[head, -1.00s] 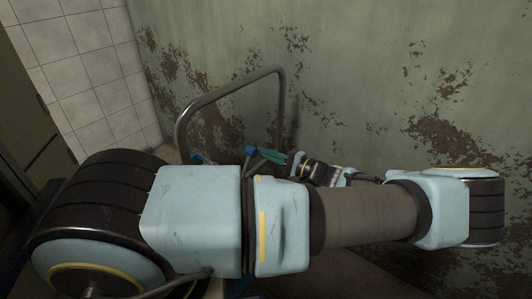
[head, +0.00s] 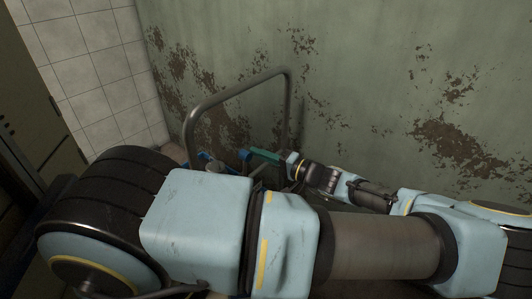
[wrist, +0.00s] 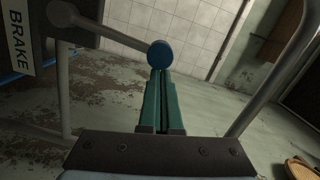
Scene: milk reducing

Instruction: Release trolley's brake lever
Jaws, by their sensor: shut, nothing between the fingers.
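The brake lever (wrist: 110,34) is a grey rod ending in a round blue knob (wrist: 160,54) in the wrist view. It runs from a pivot at the upper left to the knob. A white BRAKE label (wrist: 18,38) is on the dark panel left of it. My gripper (wrist: 161,76) is shut, its green fingers together and empty. The fingertips are right at the knob and overlap its lower edge; I cannot tell whether they touch. In the head view the knob (head: 244,154) is just left of my gripper (head: 264,155). My arm hides most of the trolley.
The trolley's bent tube handle (head: 240,90) rises behind my gripper, near the peeling green wall (head: 350,60). A tiled wall (head: 85,65) is at the left. In the wrist view a trolley tube (wrist: 270,75) slants close on the right.

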